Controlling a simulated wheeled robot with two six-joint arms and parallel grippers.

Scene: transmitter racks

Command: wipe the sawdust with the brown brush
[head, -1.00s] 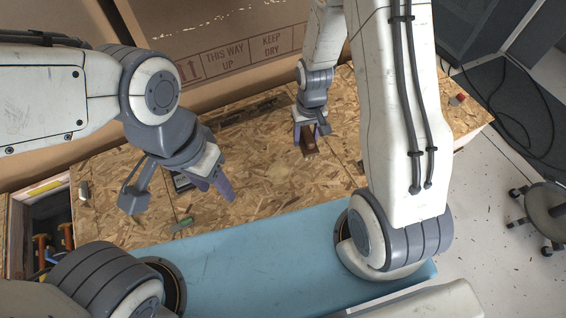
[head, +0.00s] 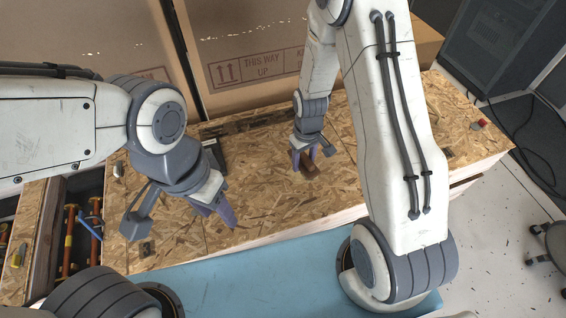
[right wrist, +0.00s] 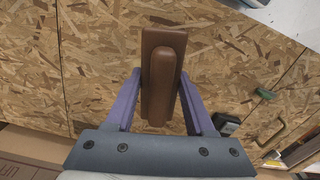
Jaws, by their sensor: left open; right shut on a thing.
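My left gripper (head: 216,212) is open and empty above the front left part of the bench. I cannot pick out sawdust from the speckled board in either view.
Large cardboard boxes (head: 255,65) stand along the back. A black device (head: 213,155) lies behind my left gripper. A small red item (head: 478,124) is at the far right. An open compartment with orange-handled tools (head: 70,240) is at the left. A stool (head: 550,243) stands right.

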